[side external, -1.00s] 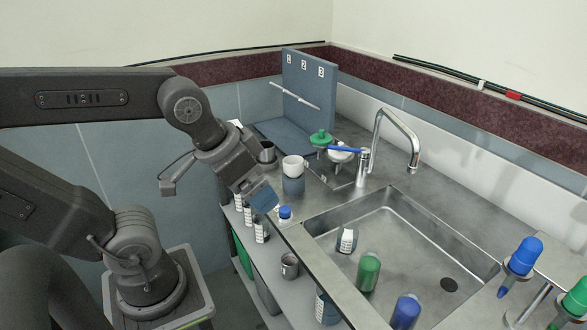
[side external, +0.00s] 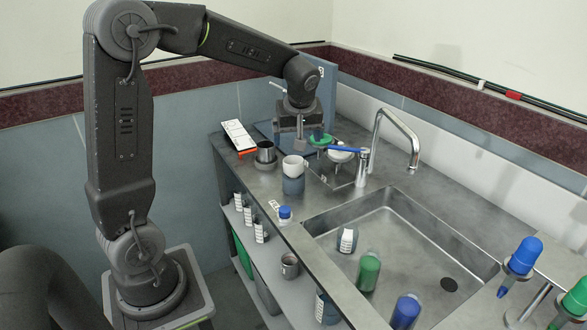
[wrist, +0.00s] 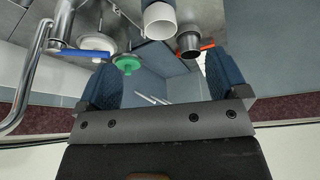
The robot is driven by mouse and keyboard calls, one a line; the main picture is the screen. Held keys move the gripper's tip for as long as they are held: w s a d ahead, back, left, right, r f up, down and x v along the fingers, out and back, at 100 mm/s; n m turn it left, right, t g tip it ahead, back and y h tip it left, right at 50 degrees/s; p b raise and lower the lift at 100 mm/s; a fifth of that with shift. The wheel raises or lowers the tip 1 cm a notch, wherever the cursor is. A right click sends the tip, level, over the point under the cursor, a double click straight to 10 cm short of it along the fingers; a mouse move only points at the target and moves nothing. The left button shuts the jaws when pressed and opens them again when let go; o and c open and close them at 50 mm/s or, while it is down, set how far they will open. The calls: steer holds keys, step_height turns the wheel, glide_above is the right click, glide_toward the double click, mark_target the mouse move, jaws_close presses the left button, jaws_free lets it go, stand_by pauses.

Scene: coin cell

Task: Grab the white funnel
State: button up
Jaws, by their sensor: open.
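The white funnel (side external: 341,156) sits at the back of the counter, beside the tap and partly behind its blue lever. It appears as a pale round shape in the wrist view (wrist: 95,43), beyond the blue lever. A green funnel (side external: 319,140) stands just left of it, and also shows in the wrist view (wrist: 128,64). My gripper (side external: 301,145) points down over the back of the counter, left of the white funnel and apart from it. In the wrist view its blue fingers (wrist: 165,82) are spread with nothing held between them.
A white cup (side external: 294,166) on a blue-grey container and a metal cup (side external: 266,153) stand left of the funnels. The tap (side external: 400,135) rises to the right, behind the sink (side external: 400,245).

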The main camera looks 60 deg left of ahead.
mark_target(294, 162)
steer(key=shift+n, duration=0.7)
steer(key=x, duration=0.3)
steer(key=a+x, duration=0.1)
steer(key=x, duration=0.6)
steer(key=shift+w+a+r, duration=0.2)
steer(key=shift+w+a, duration=0.2)
steer(key=shift+w+a+x, duration=0.1)
steer(key=shift+w+x, duration=0.05)
steer(key=shift+x, duration=1.3)
steer(key=shift+w+a+x, duration=0.1)
steer(key=shift+x, duration=1.35)
steer(key=shift+r, duration=0.1)
steer(key=c, duration=1)
steer(key=shift+r, duration=0.1)
